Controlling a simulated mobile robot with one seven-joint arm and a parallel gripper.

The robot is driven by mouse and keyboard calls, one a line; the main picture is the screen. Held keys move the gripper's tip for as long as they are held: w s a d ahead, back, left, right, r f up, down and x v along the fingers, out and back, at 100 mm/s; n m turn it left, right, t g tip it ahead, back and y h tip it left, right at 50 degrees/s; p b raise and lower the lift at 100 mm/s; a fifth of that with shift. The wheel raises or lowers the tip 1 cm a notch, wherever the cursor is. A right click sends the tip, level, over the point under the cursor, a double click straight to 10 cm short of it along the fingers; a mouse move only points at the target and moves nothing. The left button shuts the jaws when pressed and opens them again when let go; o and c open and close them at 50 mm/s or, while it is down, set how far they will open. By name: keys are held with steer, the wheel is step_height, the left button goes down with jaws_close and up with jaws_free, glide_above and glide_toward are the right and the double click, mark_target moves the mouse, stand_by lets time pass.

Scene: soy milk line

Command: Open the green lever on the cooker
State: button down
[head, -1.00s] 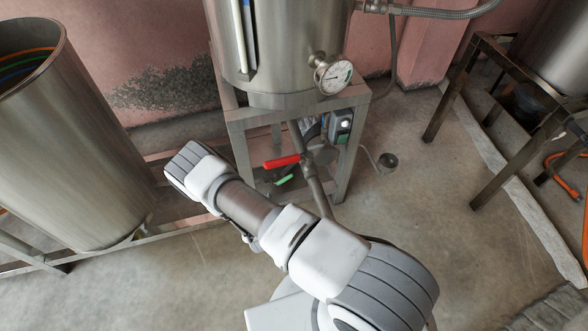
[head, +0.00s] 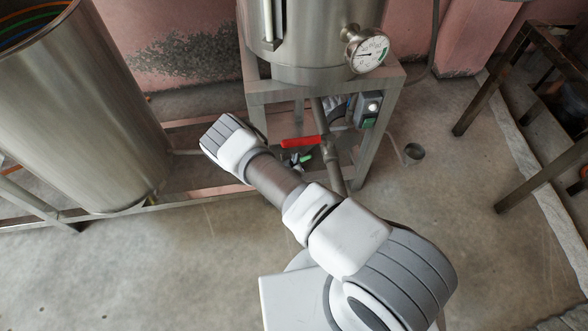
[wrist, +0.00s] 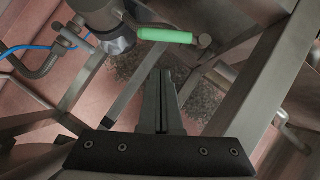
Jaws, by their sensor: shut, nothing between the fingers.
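The green lever (wrist: 165,35) lies nearly level across the upper middle of the wrist view, beside a dark round metal fitting. In the head view, only a small part of the green lever (head: 305,158) shows, low under the cooker (head: 310,40) and below a red lever (head: 301,142). My gripper (wrist: 161,75) has its fingers together and empty in the wrist view. Its fingertips point toward the green lever, with a visible gap in the picture; the true distance is hard to tell. In the head view my arm's links hide most of the gripper.
Metal stand legs and bars (wrist: 255,85) run close on the right in the wrist view. A blue hose (wrist: 40,47) is at the left. In the head view, a large steel vat (head: 80,110) stands left and a switch box (head: 368,108) hangs on the cooker frame.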

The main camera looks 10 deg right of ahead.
steer(key=f, duration=0.1)
steer(key=d+f+b, duration=0.1)
steer(key=d+f, duration=0.1)
steer(key=shift+w+f, duration=0.2)
steer(key=shift+w, duration=0.15)
steer(key=shift+d, duration=0.1)
steer(key=shift+m+y+p, duration=0.35)
steer(key=shift+m+y, duration=0.05)
